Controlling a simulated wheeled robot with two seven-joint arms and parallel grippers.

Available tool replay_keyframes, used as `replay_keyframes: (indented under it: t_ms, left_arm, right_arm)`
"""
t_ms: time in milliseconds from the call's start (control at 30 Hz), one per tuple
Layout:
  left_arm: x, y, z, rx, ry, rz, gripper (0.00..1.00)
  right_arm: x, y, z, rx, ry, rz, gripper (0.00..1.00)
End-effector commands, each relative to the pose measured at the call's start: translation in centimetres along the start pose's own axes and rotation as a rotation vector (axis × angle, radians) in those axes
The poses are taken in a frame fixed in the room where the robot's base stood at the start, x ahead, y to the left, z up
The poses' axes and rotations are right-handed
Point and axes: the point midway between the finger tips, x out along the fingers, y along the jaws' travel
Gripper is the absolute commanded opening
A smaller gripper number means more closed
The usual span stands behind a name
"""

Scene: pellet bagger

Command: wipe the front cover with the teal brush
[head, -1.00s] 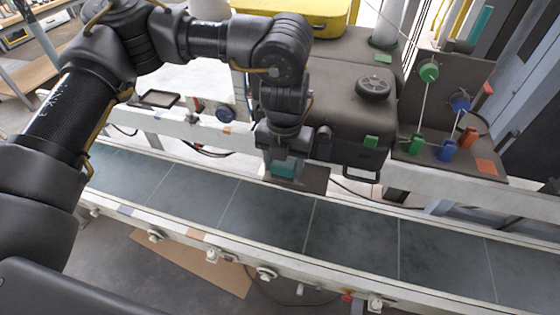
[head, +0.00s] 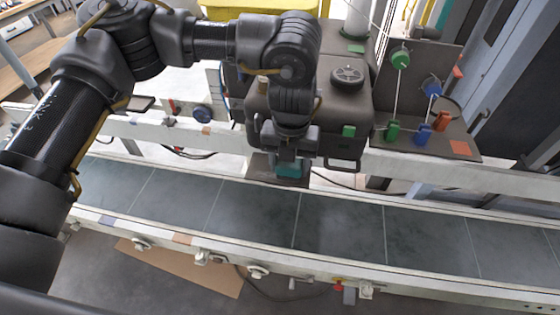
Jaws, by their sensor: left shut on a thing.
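My left gripper (head: 289,158) points down at the lower front of the dark brown machine housing, above the far edge of the conveyor. It is shut on the teal brush (head: 290,170), of which only a small teal part shows below the fingers. The front cover (head: 262,168) appears to be the dark panel just behind and around the brush; my gripper and arm hide much of it. I cannot tell whether the brush touches it. My right gripper is not in view.
The conveyor belt (head: 346,230) runs across the front, clear of objects. Right of the housing (head: 352,106) stands a brown panel (head: 425,85) with green, blue and orange fittings.

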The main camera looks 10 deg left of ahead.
Motion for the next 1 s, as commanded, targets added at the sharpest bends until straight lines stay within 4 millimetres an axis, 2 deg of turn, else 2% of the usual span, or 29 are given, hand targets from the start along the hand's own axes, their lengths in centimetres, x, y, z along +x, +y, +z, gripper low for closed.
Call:
replay_keyframes:
  t_ms: [100,433,800,1000]
  left_arm:
    - [0.1,-0.6,-0.1,0.002,0.002,0.0,0.36]
    - [-0.1,-0.4,-0.1,0.001,0.003,0.0,0.36]
    - [0.2,2.4,-0.1,0.0,0.003,0.001,0.36]
    - [0.2,2.8,-0.1,0.0,0.004,0.002,0.36]
  right_arm:
    - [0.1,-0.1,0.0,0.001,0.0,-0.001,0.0]
    - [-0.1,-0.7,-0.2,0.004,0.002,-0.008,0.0]
    - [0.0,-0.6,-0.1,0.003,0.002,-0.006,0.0]
    - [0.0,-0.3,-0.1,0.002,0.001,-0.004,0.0]
